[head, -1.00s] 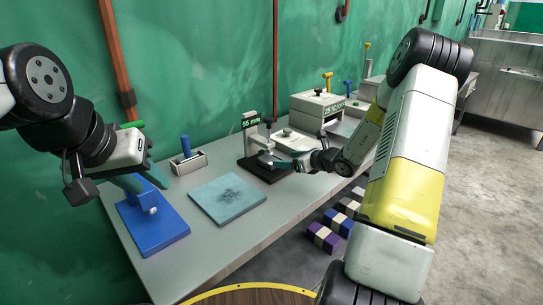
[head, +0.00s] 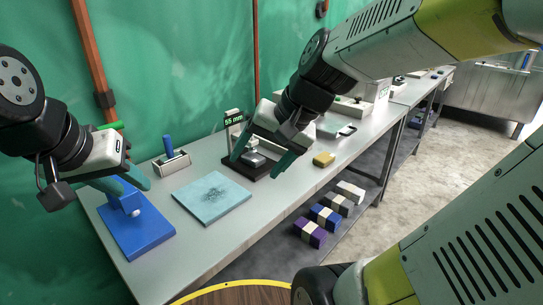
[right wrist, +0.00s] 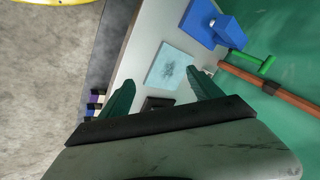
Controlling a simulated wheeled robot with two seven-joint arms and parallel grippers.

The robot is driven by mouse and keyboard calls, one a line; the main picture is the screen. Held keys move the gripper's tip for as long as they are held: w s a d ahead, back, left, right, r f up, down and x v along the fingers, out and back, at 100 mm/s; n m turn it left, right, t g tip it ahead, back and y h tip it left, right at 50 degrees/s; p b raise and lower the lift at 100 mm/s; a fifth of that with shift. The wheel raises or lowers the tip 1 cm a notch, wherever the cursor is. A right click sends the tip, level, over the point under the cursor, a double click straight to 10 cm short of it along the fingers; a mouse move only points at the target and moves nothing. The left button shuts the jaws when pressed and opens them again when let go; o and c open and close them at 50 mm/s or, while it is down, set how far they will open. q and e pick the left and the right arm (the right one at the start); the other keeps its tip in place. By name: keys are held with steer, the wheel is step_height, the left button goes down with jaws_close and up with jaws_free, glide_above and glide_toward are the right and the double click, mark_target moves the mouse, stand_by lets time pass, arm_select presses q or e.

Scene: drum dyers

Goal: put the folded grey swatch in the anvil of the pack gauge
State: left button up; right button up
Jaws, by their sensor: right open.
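The pack gauge (head: 262,172) has a black base and a green display reading 55 mm, and stands at the middle of the bench. A small grey piece (head: 254,159) lies low in the gauge; I cannot tell whether it is the folded swatch or part of the anvil. My right gripper (head: 264,161) is open above the gauge, its teal fingers apart on either side of the grey piece. In the right wrist view the fingers are spread and empty, with part of the black base between them. My left gripper (head: 122,182) is open near the blue stand.
The blue stand (head: 142,230) and a teal pad with a dark stain (head: 210,205) are left of the gauge. A holder with a blue handle (head: 171,162) stands behind. A yellow block (head: 323,160) lies by the front edge. Striped blocks (head: 310,232) sit on the lower shelf.

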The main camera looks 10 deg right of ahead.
steer(key=s+d+r+n+t+h, duration=0.1)
steer(key=s+d+n+h, duration=0.1)
steer(key=s+d+n, duration=0.1)
steer(key=shift+s+d+r+n, duration=0.2)
steer(key=shift+s+d+n, duration=0.2)
steer(key=shift+s+d, duration=0.3)
steer(key=shift+a, duration=0.1)
steer(key=shift+c, duration=0.2)
